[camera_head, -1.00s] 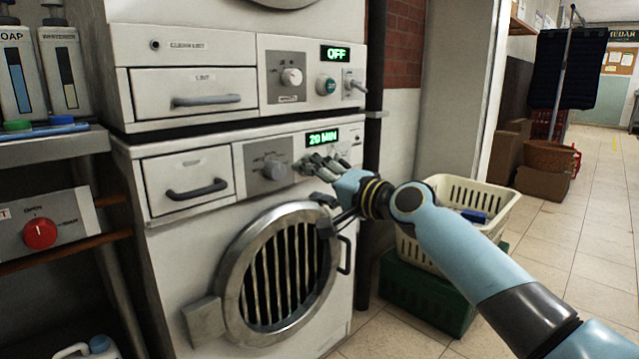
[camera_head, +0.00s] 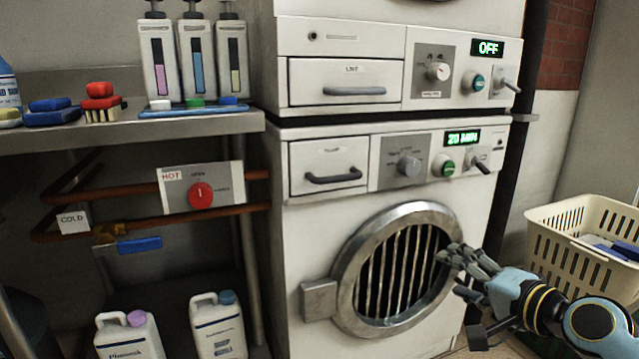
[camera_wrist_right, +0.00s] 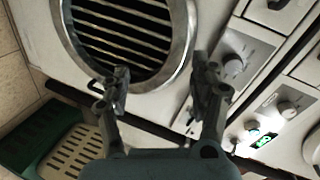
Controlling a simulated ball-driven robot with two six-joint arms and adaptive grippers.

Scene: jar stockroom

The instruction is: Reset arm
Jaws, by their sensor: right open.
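My right gripper (camera_head: 456,272) is in front of the right edge of the round barred door (camera_head: 397,270) of the lower machine, below its control panel. It is open and nothing shows between its fingers. In the right wrist view the two fingers (camera_wrist_right: 162,70) are spread apart, with the door's metal rim (camera_wrist_right: 185,45) behind them. The lower panel has a grey knob (camera_head: 409,166), a green button (camera_head: 443,168) and a display (camera_head: 462,138) reading 20 MIN. My left gripper is not in view.
A cream basket (camera_head: 590,250) with blue items stands right of the machine, near my right forearm. A shelf (camera_head: 60,140) with dispensers and brushes is at left, above pipes with a red valve knob (camera_head: 201,195). Jugs (camera_head: 218,325) stand below. The upper machine's display (camera_head: 487,47) reads OFF.

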